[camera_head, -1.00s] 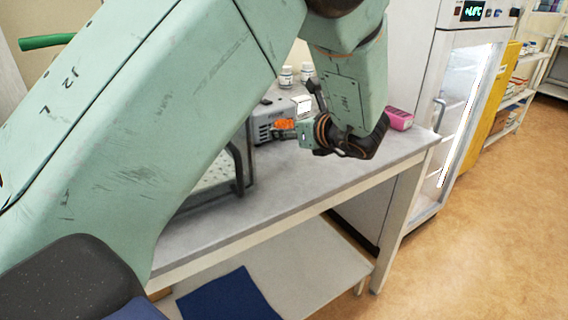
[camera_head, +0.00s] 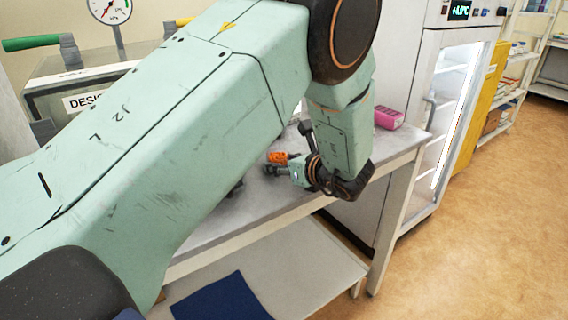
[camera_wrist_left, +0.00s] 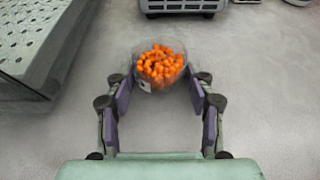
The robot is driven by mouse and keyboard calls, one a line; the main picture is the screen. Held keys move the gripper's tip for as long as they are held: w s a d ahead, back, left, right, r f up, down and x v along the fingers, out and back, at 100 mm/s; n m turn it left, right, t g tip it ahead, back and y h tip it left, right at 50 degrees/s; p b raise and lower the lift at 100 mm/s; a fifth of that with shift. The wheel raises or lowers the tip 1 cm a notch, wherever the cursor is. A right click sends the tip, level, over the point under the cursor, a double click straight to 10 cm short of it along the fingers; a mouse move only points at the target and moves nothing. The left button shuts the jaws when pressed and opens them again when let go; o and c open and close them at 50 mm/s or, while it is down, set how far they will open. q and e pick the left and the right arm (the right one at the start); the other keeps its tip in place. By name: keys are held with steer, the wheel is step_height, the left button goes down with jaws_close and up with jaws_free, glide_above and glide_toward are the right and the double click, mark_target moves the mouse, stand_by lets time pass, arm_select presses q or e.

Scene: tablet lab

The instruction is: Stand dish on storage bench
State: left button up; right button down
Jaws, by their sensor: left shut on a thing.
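The dish (camera_wrist_left: 160,68) is a small clear round container filled with orange tablets. It also shows as an orange patch in the head view (camera_head: 277,158). My left gripper (camera_wrist_left: 160,86) is shut on the dish, with a purple-padded finger at each side of its rim. In the head view my left gripper (camera_head: 279,166) points left over the grey bench top (camera_head: 232,213). The dish looks upright. I cannot tell whether it touches the bench. My right gripper is not in view.
A perforated metal platform (camera_wrist_left: 32,38) stands left of the dish, and a grey device (camera_wrist_left: 182,4) stands beyond it. A pink box (camera_head: 389,118) sits near the bench's right end, beside a glass-door cabinet (camera_head: 447,110). Bare bench top lies right of the dish.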

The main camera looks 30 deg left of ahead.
arm_select(q)
steer(key=shift+s+a+f, duration=0.1)
steer(key=shift+a+f, duration=0.05)
steer(key=o, duration=0.8)
steer(key=shift+s+a, duration=0.1)
steer(key=o, duration=0.4)
